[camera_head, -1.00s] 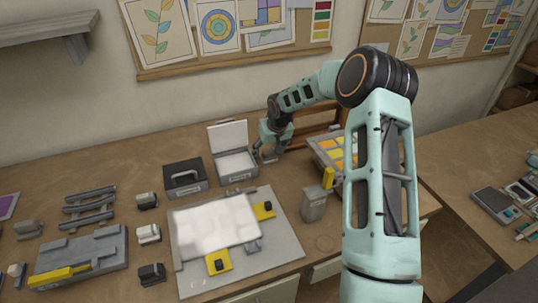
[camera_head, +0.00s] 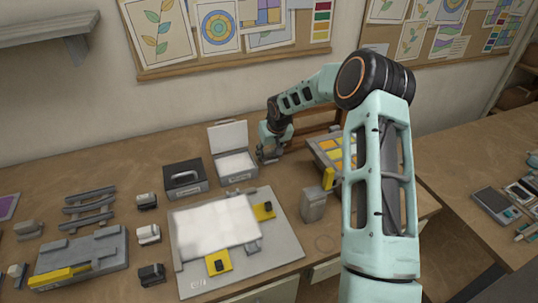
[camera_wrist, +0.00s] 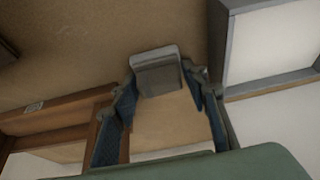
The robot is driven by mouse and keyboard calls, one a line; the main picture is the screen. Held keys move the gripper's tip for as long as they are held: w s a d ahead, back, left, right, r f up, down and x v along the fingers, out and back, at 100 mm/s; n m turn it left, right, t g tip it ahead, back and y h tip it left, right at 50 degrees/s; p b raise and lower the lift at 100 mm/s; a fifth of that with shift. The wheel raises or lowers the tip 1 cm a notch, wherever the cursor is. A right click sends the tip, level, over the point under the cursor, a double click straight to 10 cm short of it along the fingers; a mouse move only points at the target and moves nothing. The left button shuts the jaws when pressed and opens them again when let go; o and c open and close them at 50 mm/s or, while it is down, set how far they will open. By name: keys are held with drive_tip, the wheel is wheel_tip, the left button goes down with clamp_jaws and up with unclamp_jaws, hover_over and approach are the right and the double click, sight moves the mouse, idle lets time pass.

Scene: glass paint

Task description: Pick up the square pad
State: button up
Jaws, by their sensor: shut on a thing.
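My gripper (camera_wrist: 157,78) is shut on a small grey block-like pad with a squarish face (camera_wrist: 157,70), which sits between the two fingertips in the wrist view. In the head view, my gripper (camera_head: 268,157) is low over the bench, just right of the open grey box (camera_head: 238,176). The pad is small there and mostly hidden by the fingers. I cannot tell whether it still touches the bench.
The open box with a white inside (camera_wrist: 275,45) is close on the right in the wrist view. A wooden frame (camera_wrist: 60,112) stands on the other side. A black case (camera_head: 184,180), a grey board (camera_head: 285,252) and a grey canister (camera_head: 313,207) are nearby.

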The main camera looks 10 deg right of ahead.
sight(269, 151)
drive_tip(key=shift+r, duration=0.55)
wheel_tip(269, 151, up, 2)
drive_tip(key=shift+r+b, duration=0.15)
drive_tip(key=shift+b, duration=0.15)
drive_tip(key=s+d+r+b, duration=0.2)
drive_tip(key=s+r, duration=0.7)
drive_tip(key=s, duration=0.4)
drive_tip(key=shift+s+d+r, duration=0.3)
drive_tip(key=shift+s+d, duration=0.05)
drive_tip(key=shift+s, duration=0.05)
drive_tip(key=o, duration=0.7)
drive_tip(key=c, duration=0.5)
